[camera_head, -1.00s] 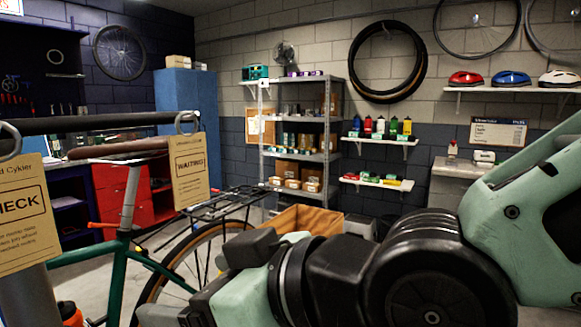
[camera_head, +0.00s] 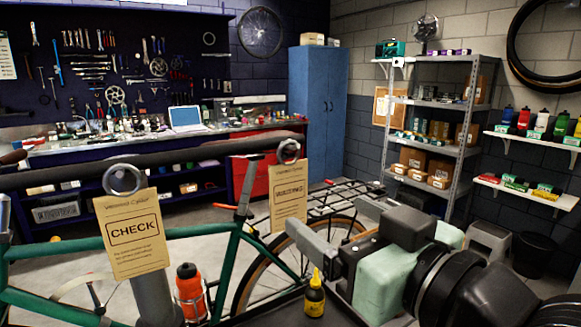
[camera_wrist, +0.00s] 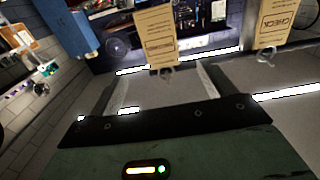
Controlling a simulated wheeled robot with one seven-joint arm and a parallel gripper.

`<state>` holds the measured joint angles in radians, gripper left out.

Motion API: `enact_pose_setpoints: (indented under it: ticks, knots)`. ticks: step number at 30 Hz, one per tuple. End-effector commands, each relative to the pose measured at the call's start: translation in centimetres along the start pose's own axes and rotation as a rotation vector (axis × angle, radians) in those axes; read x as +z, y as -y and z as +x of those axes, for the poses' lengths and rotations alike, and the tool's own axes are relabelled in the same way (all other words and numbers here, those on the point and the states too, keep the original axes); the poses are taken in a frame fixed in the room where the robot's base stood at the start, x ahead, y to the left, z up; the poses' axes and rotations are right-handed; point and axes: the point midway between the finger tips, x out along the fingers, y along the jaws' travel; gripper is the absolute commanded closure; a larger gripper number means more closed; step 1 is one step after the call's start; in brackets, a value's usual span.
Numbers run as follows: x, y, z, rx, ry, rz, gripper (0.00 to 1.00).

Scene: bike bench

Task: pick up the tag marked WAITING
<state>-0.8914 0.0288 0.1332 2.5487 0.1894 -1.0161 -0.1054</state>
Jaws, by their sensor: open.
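The WAITING tag (camera_head: 289,203) is a tan card hanging by a metal ring (camera_head: 288,151) from the dark horizontal bar (camera_head: 200,152). Its print is blurred now, but was legible earlier. A similar tan CHECK tag (camera_head: 134,238) hangs to its left. My gripper (camera_head: 312,245) is open and empty, below and right of the WAITING tag in the head view. In the wrist view, my gripper (camera_wrist: 160,82) has its two fingers apart, with the WAITING tag (camera_wrist: 157,38) appearing upside down beyond the gap. The CHECK tag (camera_wrist: 276,24) shows at the upper right.
A green bike (camera_head: 90,246) with a rear rack (camera_head: 335,197) stands behind the tags. A workbench (camera_head: 110,148), blue cabinet (camera_head: 316,105) and metal shelving (camera_head: 462,130) stand farther back.

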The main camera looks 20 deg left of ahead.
Motion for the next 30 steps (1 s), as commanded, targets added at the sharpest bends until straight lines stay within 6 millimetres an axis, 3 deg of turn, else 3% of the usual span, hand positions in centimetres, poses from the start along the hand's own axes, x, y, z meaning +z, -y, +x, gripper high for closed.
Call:
enact_pose_setpoints:
  ticks: [3,12,22,30]
  knots:
    - [-0.3,0.0,0.8,-0.001,0.005,0.0,0.18]
    - [-0.1,0.1,6.2,-0.001,0.003,0.001,0.18]
    - [0.0,0.1,8.5,-0.001,0.003,0.001,0.18]
    - [0.1,0.1,11.9,-0.001,0.002,0.0,0.18]
